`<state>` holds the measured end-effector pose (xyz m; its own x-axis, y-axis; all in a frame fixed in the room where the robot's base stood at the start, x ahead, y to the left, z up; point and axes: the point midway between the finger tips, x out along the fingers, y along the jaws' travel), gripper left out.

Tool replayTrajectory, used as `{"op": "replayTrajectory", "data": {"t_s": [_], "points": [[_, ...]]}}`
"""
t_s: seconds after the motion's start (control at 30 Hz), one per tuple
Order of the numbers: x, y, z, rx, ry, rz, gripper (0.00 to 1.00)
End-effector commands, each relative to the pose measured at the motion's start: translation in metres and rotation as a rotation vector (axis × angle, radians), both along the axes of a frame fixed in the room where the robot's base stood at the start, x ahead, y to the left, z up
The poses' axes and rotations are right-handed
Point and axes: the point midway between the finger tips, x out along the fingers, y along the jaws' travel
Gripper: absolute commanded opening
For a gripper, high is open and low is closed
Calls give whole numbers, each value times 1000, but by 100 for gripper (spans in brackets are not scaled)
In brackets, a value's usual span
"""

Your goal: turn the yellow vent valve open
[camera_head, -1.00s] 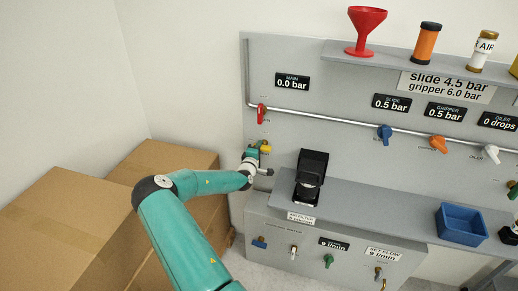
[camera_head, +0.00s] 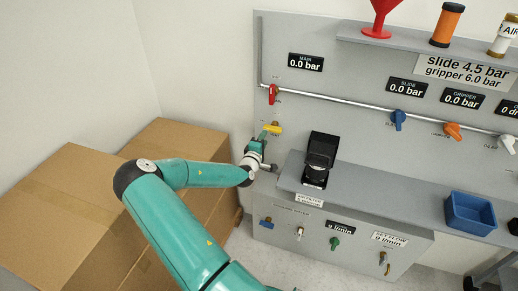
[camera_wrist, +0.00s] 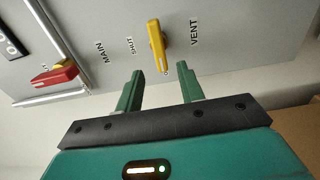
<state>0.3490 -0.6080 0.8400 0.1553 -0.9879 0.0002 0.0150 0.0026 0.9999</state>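The yellow vent valve handle (camera_head: 272,129) is on the grey panel at left, below the red main valve. The handle lies just beyond the fingertips, near the middle of the gap, and looks clear of both. In the head view my gripper (camera_head: 262,140) is just below the yellow handle.
The red main valve (camera_head: 272,95) sits above on the pipe and shows at left in the wrist view (camera_wrist: 55,75). A black device (camera_head: 320,158) stands on the ledge at right. Cardboard boxes (camera_head: 75,205) fill the left. The gauges MAIN, SLIDE and GRIPPER read 0.0 bar.

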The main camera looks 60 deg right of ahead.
Motion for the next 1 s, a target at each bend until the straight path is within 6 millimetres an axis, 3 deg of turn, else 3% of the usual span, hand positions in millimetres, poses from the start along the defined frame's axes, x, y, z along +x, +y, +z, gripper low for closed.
{"op": "replayTrajectory", "data": {"t_s": [0.1,0.3,1.0], "points": [[-3,26,0,1,2,2,38],[-8,51,0,0,0,1,38],[-9,56,0,0,1,0,38]]}}
